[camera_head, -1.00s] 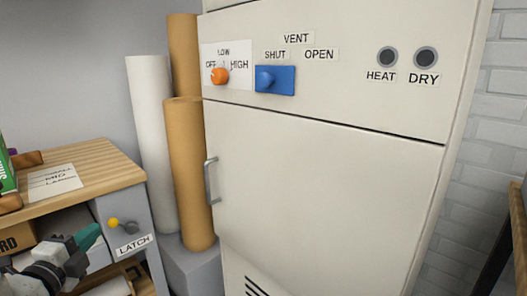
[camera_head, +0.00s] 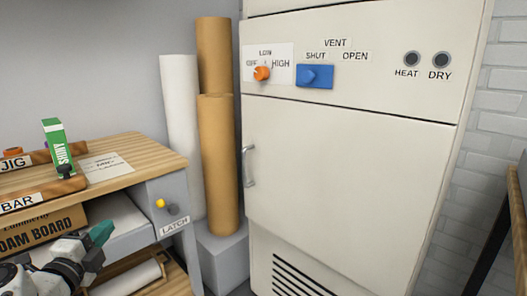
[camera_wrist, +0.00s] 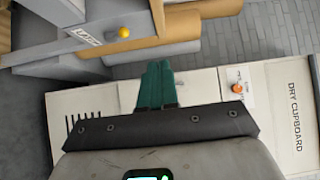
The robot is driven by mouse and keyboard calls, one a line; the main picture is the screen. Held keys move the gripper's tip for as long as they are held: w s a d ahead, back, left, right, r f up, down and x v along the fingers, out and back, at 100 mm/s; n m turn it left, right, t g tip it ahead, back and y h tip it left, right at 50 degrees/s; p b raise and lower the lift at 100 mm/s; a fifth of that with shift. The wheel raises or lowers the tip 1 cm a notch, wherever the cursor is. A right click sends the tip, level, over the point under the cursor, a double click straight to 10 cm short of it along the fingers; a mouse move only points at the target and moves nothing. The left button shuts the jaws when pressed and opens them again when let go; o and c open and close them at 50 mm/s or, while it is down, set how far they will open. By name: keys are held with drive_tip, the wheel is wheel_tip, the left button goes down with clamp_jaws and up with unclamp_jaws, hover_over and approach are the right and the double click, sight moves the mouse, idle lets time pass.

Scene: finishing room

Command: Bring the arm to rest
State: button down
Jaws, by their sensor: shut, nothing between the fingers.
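My gripper (camera_head: 102,233) shows at the lower left of the head view, with its green fingers shut and empty. It is in front of the workbench's lower shelf, to the left of the latch panel, apart from anything I can make out. In the wrist view the green fingers (camera_wrist: 156,85) lie side by side, closed, with nothing between them. My arm reaches in from the lower left corner of the head view.
A workbench (camera_head: 130,150) carries a green box (camera_head: 58,145) and a paper sheet (camera_head: 105,167). Its side has a yellow-knobbed latch (camera_head: 160,203). Tall rolls (camera_head: 217,160) stand between it and the cream dry cupboard (camera_head: 340,165), whose door is closed. A dark frame (camera_head: 500,230) is at right.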

drive_tip(key=w+d+f+n+t+y, duration=0.1)
drive_tip(key=w+d+f+n+y, duration=0.15)
drive_tip(key=w+d, duration=0.35)
drive_tip(key=w+d+f+n+t+y, duration=0.1)
drive_tip(key=w+d+f+n, duration=0.2)
drive_tip(key=d, duration=0.5)
drive_tip(key=d+f+n+g+y, duration=0.1)
drive_tip(key=d+f+n+y, duration=0.1)
drive_tip(key=d+f+n, duration=0.3)
drive_tip(key=d+f+n+g+y, duration=0.1)
drive_tip(key=d+n+g+y, duration=0.15)
drive_tip(key=d, duration=0.55)
drive_tip(key=s+d+f+n+g+h, duration=0.2)
drive_tip(key=s+d+f+n+g, duration=0.15)
drive_tip(key=s+d+f, duration=0.7)
drive_tip(key=s+d+f+n+g+h, duration=0.25)
drive_tip(key=s+d+f+g, duration=0.4)
drive_tip(key=s+d, duration=0.65)
drive_tip(key=s+d+f+m+g+h, duration=0.1)
drive_tip(key=s+d+g+h, duration=0.15)
drive_tip(key=s+d, duration=0.7)
drive_tip(key=s+d+f+g+h, duration=0.1)
drive_tip(key=s+d+g, duration=0.2)
drive_tip(key=s, duration=1.4)
wheel_tip(320, 180, up, 28)
drive_tip(key=p, duration=2.8)
drive_tip(key=shift+w+a, duration=0.15)
drive_tip(key=shift+a, duration=0.05)
